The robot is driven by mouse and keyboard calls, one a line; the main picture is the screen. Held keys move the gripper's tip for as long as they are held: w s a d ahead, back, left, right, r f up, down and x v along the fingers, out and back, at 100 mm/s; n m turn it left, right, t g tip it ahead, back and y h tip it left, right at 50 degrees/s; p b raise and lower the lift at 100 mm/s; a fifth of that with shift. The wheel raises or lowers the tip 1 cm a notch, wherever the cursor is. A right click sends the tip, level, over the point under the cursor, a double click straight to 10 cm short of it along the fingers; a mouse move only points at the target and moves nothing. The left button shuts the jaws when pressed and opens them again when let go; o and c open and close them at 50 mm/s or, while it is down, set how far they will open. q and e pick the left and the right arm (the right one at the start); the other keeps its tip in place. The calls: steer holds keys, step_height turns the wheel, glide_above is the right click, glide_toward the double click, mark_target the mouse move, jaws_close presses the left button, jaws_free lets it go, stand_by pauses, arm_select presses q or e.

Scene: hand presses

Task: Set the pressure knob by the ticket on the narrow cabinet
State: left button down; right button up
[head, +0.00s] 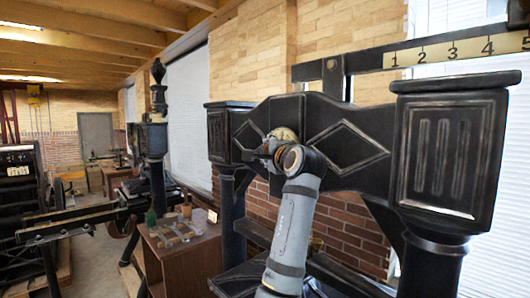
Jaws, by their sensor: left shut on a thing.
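A large black hand press with diamond panels (345,143) fills the right half of the head view. A pale brass round knob (284,133) sits on its front beam. My left gripper (268,148) is at the knob, shut on it; my wrist hides the knob's lower part and most of the fingers. A cream number strip (460,48) showing 1 to 5 runs along the top right. A narrow brown cabinet (190,268) stands left of the press. A small pale ticket (212,216) stands on it, too small to read. My right gripper is out of view.
Small pieces and a wooden tray (172,234) lie on the cabinet top. Another black press (153,140) stands farther back at left, with its long bed (75,222) reaching left. A dark rack (18,180) is at the far left. Floor shows between them.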

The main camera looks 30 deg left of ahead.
arm_select(q)
steer(key=shift+f, duration=0.25)
stand_by(0.4)
steer(key=c, duration=1.4)
jaws_free()
steer(key=o, duration=0.5)
steer(key=shift+s+d+r, duration=0.2)
steer(key=shift+d+r, duration=0.05)
steer(key=shift+r, duration=0.05)
steer(key=shift+o, duration=0.2)
steer(key=v, duration=0.7)
steer(key=shift+s, duration=0.15)
steer(key=shift+d, duration=0.1)
